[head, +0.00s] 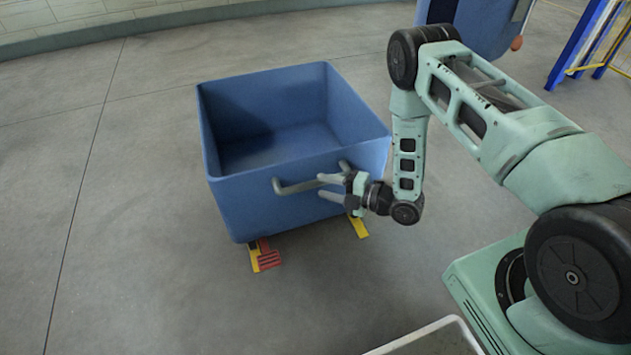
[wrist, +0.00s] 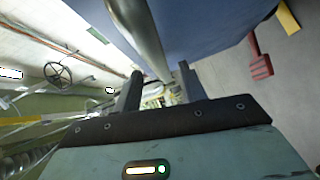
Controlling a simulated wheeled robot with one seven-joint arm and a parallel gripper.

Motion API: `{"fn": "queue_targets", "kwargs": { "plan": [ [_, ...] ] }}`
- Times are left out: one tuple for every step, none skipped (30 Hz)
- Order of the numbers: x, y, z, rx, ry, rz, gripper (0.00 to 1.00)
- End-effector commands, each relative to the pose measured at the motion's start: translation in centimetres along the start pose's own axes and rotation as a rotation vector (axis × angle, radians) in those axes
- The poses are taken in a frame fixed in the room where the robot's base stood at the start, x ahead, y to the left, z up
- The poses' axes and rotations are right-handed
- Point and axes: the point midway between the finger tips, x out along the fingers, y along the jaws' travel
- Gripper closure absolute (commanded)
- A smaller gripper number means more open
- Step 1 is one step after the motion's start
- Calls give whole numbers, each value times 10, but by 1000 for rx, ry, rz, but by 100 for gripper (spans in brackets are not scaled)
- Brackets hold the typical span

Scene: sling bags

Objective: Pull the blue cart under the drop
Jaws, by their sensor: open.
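The blue cart (head: 290,190) is an open, empty box on the floor, left of my arm in the head view. A grey bar handle (head: 295,185) sticks out from its near wall. My gripper (head: 324,187) is open at the right part of this handle. In the wrist view, the handle (wrist: 146,38) runs down toward the space between my two fingers (wrist: 159,78), with the blue cart wall (wrist: 205,30) close by. I cannot tell whether the fingers touch the bar. The drop cannot be made out with certainty.
Red (head: 266,257) and yellow (head: 358,226) pieces show at the cart's bottom edge. Another blue container (head: 480,22) stands at the back right, near a blue and yellow frame (head: 585,45). A white-rimmed tray (head: 430,335) is at the front. The floor left of the cart is clear.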

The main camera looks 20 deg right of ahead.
Motion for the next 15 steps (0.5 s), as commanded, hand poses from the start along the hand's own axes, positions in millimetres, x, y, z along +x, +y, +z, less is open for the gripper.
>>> {"fn": "queue_targets", "kwargs": {
  "plan": [
    [-14,2,0,4,-3,-4,59],
    [-22,2,0,3,-4,-3,59],
    [-31,2,0,3,-3,-3,59],
    [-38,2,0,3,-4,-3,59],
    [-45,2,0,3,-4,-3,59],
    [-55,2,0,4,-4,-3,59],
    [-62,2,0,4,-4,-3,59],
    [-69,2,0,3,-4,-3,59],
    [-77,2,0,3,-5,-2,59],
    [-84,2,0,3,-3,-3,59],
    [-90,1,0,3,-4,-3,59],
    [-97,1,0,4,-4,-2,59],
    [-102,1,0,4,-3,-2,59],
    [-106,1,0,2,-4,-2,59],
    [-112,1,0,1,-3,-1,59]
  ]
}}
